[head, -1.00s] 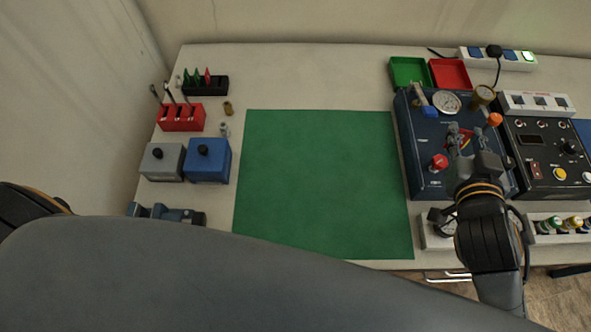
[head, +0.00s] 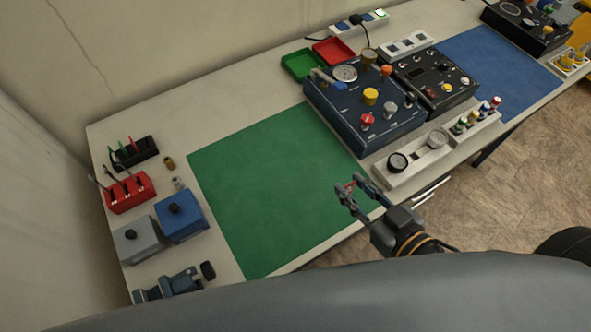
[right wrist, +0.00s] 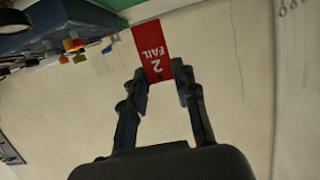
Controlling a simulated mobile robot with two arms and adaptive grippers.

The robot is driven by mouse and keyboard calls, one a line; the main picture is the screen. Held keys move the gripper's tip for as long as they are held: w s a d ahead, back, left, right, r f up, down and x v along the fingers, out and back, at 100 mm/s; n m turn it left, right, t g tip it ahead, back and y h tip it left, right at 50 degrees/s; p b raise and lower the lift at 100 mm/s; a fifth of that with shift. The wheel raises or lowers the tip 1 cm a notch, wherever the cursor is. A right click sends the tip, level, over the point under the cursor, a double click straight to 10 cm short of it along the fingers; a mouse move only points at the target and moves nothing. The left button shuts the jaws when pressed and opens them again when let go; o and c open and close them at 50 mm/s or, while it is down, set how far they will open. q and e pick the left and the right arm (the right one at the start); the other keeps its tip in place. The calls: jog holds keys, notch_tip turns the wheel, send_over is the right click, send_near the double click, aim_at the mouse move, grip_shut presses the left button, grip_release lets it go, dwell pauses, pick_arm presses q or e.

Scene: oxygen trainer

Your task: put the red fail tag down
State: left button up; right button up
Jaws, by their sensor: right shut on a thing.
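The red fail tag (right wrist: 152,48), marked "2 FAIL", is between the fingertips of my right gripper (right wrist: 160,80) in the right wrist view. In the head view only a small red bit of the tag (head: 350,186) shows at the tips of the right gripper (head: 354,188). That gripper appears over the front right part of the green mat (head: 270,180); its height above the mat is hard to tell. A black rack (head: 140,155) at the far left holds green and red tags. My left gripper is not in view.
Green (head: 301,66) and red (head: 334,50) trays stand at the back. A blue gauge panel (head: 345,118) is right of the mat, with a pale gauge block (head: 412,165) in front. A red box (head: 130,194) and blue box (head: 182,222) stand left. The mat is bare.

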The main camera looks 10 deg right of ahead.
aim_at(352, 187)
jog(key=w+b, duration=0.1)
jog(key=w+f+b, duration=0.2)
jog(key=w, duration=0.1)
jog(key=shift+w+a+f, duration=0.1)
jog(key=shift+a+f, duration=0.15)
jog(key=shift+a, duration=0.15)
jog(key=w+f+p, duration=0.1)
jog(key=w+f, duration=0.1)
jog(key=w, duration=0.1)
jog(key=w+a+f+p, duration=0.1)
jog(key=w+f, duration=0.1)
jog(key=w, duration=0.1)
jog(key=w+f+p, duration=0.1)
jog(key=w+f, duration=0.1)
jog(key=f, duration=0.1)
jog(key=shift+w+a, duration=0.25)
jog(key=shift+w, duration=0.15)
notch_tip(352, 187, down, 2)
jog(key=shift+w+f, duration=0.1)
jog(key=shift+f, duration=0.65)
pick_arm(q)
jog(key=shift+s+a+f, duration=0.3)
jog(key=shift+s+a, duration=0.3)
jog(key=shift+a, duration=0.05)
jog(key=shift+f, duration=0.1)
